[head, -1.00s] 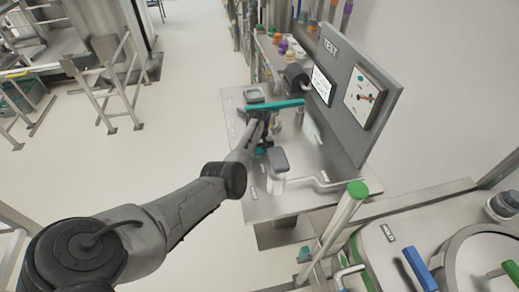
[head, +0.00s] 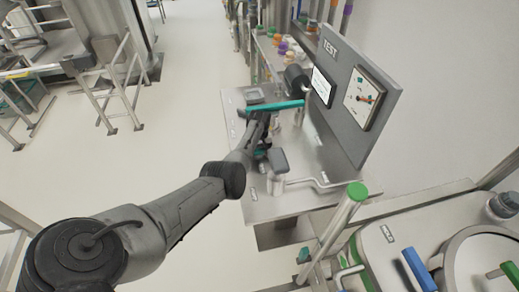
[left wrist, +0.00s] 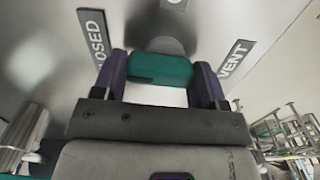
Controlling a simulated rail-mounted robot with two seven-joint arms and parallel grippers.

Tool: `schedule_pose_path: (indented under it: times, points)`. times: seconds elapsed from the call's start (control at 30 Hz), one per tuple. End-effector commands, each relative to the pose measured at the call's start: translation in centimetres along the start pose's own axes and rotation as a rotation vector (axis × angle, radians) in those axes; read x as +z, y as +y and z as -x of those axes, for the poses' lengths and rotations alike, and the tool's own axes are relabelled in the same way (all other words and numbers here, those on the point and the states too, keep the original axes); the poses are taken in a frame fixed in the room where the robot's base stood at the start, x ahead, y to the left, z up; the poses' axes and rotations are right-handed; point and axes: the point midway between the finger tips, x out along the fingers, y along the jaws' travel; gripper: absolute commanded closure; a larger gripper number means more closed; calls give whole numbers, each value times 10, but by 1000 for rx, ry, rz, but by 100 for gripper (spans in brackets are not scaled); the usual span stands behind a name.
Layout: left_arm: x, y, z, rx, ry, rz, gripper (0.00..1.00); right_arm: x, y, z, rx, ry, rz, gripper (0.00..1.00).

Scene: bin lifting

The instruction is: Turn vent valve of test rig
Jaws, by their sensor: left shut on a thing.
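The test rig is a metal bench (head: 285,205) with an upright grey panel (head: 350,105) marked TEST. In the left wrist view a teal valve handle (left wrist: 160,70) lies between the two dark purple fingers of my left gripper (left wrist: 160,76), which is shut on it. A CLOSED label (left wrist: 95,38) is at the left of the handle and a VENT label (left wrist: 235,58) at the right. In the head view my left arm reaches the bench from the left, and its wrist largely hides the grip. My right gripper is not in view.
A long teal bar (head: 275,105) crosses above the bench near my left wrist. A bent metal pipe (head: 320,182) runs along the bench. Open floor (head: 160,150) is at the left.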

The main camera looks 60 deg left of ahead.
Motion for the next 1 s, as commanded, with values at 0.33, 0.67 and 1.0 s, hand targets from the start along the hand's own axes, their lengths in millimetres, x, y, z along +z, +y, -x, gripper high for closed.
schedule_pose_path:
  times: [0.33, 0.67, 1.0]
  points:
    - [1, -1, 2, -3, -1, -281, 58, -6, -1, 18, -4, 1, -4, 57]
    - [2, -2, 1, -2, -1, -596, 58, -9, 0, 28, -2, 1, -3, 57]
    - [3, -2, 0, -2, -1, -917, 58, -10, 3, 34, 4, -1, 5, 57]
